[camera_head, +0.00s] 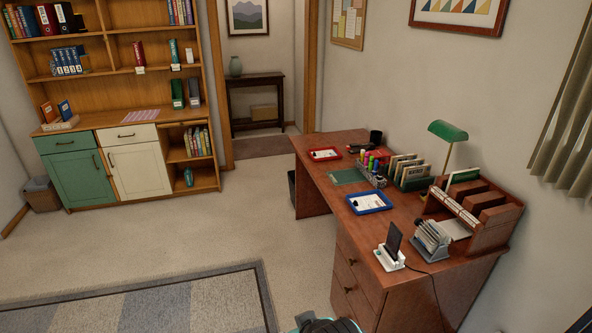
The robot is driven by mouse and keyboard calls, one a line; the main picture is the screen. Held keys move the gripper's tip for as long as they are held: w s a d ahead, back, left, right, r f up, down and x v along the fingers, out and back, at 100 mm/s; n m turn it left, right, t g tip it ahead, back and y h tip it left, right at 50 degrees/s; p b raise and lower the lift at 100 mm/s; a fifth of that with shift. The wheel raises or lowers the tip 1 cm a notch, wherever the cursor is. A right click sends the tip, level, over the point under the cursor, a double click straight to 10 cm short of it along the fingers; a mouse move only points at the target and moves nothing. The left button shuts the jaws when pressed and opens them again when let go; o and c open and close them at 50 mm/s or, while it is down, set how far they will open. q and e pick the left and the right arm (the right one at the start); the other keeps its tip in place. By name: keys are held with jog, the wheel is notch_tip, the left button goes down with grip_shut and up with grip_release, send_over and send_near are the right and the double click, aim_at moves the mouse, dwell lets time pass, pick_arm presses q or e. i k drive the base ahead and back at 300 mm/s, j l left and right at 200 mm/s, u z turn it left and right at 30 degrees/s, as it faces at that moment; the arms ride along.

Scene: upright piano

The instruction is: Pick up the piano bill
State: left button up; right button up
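No piano shows in this view, and I cannot make out a paper that is clearly the piano bill. Several papers are on the wooden desk (322,181). A white paper lies in the red tray (325,154) at the desk's far end. Another lies in the blue tray (368,202) near its front edge. Folders stand upright in a row (408,168), and cards stand in a grey holder (431,240). Their print is too small to read. Neither of my grippers can be made out.
A wooden organizer (487,208), a green lamp (447,131), a pen holder (371,175) and a phone on a white dock (389,257) crowd the desk's right side. A bookcase (112,50) stands at the back left. Open carpet (230,235) lies left of the desk.

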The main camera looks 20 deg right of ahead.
aim_at(361, 202)
jog(key=i+z, duration=0.15)
jog(key=i, duration=0.4)
jog(key=i+j+z, duration=0.15)
jog(key=i, duration=0.4)
jog(key=i+j+z, duration=0.15)
jog(key=i, duration=0.35)
jog(key=i+l+z, duration=0.1)
jog(key=z, duration=0.3)
jog(key=i+z, duration=0.55)
jog(key=z, duration=0.25)
jog(key=i+j+z, duration=0.15)
jog(key=z, duration=0.25)
jog(key=i+j+z, duration=0.2)
jog(key=z, duration=0.2)
jog(key=i+j+z, duration=0.25)
jog(key=i+l, duration=0.05)
jog(key=l, duration=0.05)
